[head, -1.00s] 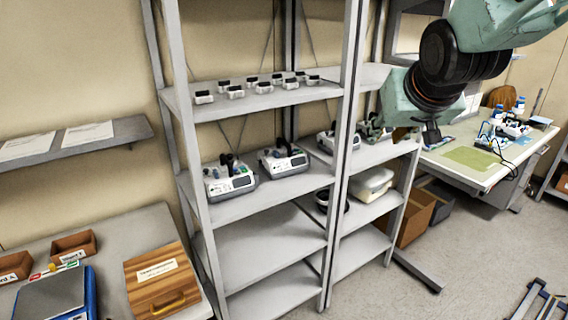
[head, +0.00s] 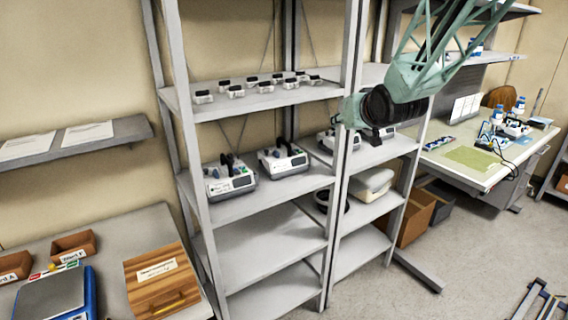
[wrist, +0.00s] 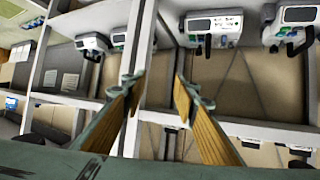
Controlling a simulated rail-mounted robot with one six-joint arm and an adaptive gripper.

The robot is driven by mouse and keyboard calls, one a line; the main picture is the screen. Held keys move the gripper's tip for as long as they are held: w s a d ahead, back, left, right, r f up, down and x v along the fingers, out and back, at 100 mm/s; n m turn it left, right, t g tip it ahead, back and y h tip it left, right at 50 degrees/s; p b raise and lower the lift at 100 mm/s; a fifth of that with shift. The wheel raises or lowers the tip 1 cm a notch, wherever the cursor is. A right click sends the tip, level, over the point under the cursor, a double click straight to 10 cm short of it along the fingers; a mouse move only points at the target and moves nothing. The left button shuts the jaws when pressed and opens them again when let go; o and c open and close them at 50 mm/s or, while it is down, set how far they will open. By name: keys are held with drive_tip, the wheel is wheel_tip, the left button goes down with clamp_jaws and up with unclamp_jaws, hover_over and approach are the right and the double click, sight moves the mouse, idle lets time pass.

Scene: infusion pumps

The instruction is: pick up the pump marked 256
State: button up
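White and grey infusion pumps stand on the middle shelf in the head view: one at the left (head: 229,178), one beside it (head: 283,160), and one on the right-hand bay (head: 327,140) partly behind a post. Another behind my arm is mostly hidden. The wrist view shows two pumps at upper right, one (wrist: 212,26) near the middle and one (wrist: 292,24) at the edge, and two more at left (wrist: 92,42) and (wrist: 119,38). No number is legible, so I cannot tell which is 256. My gripper (wrist: 158,84) is open and empty, apart from the pumps.
Shelf posts stand between the bays, one (head: 344,160) close to my arm. Small devices (head: 236,91) line the upper shelf. A white container (head: 373,183) sits on a lower shelf. A wooden box (head: 160,281) and blue scale (head: 55,296) are at lower left. Lower left-bay shelves are empty.

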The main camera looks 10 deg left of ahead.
drive_tip(key=w+a+f+n+t+y, duration=0.1)
drive_tip(key=w+a+f+t+y, duration=0.15)
drive_tip(key=w+a+f, duration=0.6)
drive_tip(key=n+y, duration=0.1)
drive_tip(key=y, duration=0.4)
approach(282, 139)
drive_tip(key=shift+w+a+f, duration=0.25)
drive_tip(key=shift+w+a, duration=0.05)
drive_tip(key=shift+w, duration=0.2)
drive_tip(key=x, duration=0.8)
drive_tip(key=shift+w+a, duration=0.1)
drive_tip(key=shift+w, duration=0.2)
drive_tip(key=b+x, duration=0.1)
drive_tip(key=x, duration=0.4)
drive_tip(key=shift+w+f, duration=0.1)
drive_tip(key=shift+f, duration=0.05)
idle(0.4)
